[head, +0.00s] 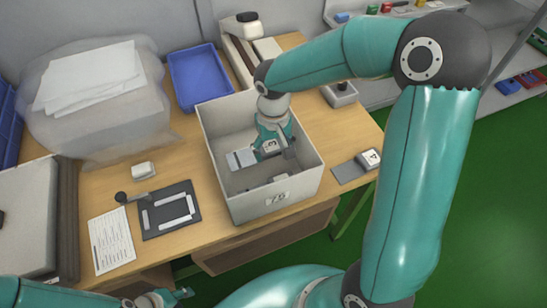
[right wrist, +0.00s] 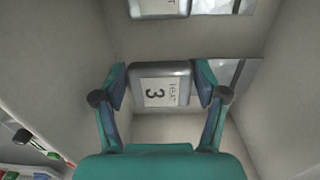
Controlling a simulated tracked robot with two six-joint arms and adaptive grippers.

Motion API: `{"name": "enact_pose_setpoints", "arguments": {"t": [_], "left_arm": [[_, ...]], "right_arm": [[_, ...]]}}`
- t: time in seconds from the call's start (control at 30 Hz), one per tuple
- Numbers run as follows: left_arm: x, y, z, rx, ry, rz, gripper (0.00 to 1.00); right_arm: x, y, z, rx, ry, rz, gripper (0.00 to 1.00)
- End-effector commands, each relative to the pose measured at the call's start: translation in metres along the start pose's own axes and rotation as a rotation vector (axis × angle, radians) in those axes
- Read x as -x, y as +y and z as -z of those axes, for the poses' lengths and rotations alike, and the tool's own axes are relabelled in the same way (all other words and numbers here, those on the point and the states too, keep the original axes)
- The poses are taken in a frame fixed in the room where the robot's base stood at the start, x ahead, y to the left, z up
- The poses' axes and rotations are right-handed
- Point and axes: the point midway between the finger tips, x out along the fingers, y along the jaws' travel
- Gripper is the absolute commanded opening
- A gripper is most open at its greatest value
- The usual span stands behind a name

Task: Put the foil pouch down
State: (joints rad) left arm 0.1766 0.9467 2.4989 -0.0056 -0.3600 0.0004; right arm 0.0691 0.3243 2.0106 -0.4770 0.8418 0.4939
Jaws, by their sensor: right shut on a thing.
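My right gripper (head: 268,156) reaches down into a light grey bin (head: 222,185) on the table. In the right wrist view it (right wrist: 160,88) is shut on the grey, number 3 labelled end of a foil pouch (right wrist: 160,85). The pouch's silvery flat part also shows in the head view (head: 241,160), beside the fingers. I cannot tell whether the pouch touches the bin floor. A second similar pouch (right wrist: 158,8) lies in the bin, at the top of the wrist view. My left gripper (head: 168,297) is partly in view at the bottom edge of the head view; its opening is unclear.
A grey piece labelled 4 (head: 368,159) lies on the table right of the bin. A blue tray (head: 199,77) stands behind. A dark frame fixture (head: 170,210), a paper sheet (head: 111,240) and a small white box (head: 144,170) lie to the left. The bin walls surround my right gripper.

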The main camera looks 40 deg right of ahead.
Motion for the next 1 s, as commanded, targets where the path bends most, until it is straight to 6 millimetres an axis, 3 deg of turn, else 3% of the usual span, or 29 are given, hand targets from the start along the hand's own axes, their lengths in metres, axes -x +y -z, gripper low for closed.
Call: {"name": "enact_pose_setpoints", "arguments": {"t": [0.4,0.8,0.83,0.9,1.0], "left_arm": [[-0.001,-0.001,0.0,0.0,0.0,0.0,0.4],[-0.005,-0.002,0.0,0.0,0.0,0.0,0.4],[-0.004,-0.001,0.0,0.0,0.0,0.0,0.4],[-0.003,-0.001,0.0,0.0,0.0,0.0,0.4],[-0.003,-0.001,0.0,0.0,0.0,0.0,0.4]], "right_arm": [[-0.044,0.0,-0.001,-0.001,-0.002,0.0,0.4],[-0.051,0.0,0.0,-0.002,0.0,0.001,0.4],[-0.05,0.0,0.0,-0.002,0.001,0.001,0.75],[-0.049,0.0,0.0,-0.002,0.0,0.001,0.82],[-0.049,0.0,0.0,-0.002,0.0,0.001,0.82]]}}
